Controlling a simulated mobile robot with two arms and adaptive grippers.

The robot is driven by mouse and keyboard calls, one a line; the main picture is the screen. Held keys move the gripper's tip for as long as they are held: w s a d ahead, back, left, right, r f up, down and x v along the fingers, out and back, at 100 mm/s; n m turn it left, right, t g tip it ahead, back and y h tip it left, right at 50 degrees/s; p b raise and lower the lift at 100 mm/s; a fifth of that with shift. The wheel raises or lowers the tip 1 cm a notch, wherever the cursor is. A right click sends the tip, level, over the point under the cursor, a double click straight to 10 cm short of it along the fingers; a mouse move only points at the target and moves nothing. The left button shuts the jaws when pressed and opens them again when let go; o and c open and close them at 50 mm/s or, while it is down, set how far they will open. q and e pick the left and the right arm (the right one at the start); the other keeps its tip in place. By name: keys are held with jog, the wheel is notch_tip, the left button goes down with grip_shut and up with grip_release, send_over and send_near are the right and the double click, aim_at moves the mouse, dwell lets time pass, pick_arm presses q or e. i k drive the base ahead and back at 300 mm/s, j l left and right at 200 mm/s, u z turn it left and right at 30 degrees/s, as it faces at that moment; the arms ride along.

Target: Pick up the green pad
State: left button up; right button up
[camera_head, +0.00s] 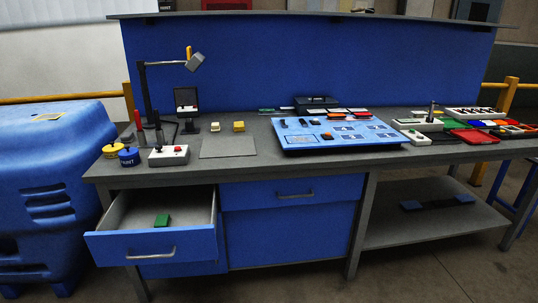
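A small green pad (162,220) lies inside an open drawer (204,243) at the left of the workbench. It rests toward the drawer's front, a little left of the middle. Its top is in plain view and nothing covers it. Neither of my grippers shows in the head view.
The drawer sticks out from the bench with its handle facing me. A blue board (383,135) with parts lies on the grey benchtop (230,172), and a lamp (194,62) stands at the back left. A large blue container (50,160) stands left of the bench.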

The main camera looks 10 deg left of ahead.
aim_at(163, 220)
jog(key=i+j, duration=0.3)
jog(key=j, duration=0.15)
jog(key=i+j, duration=0.3)
jog(key=j, duration=0.15)
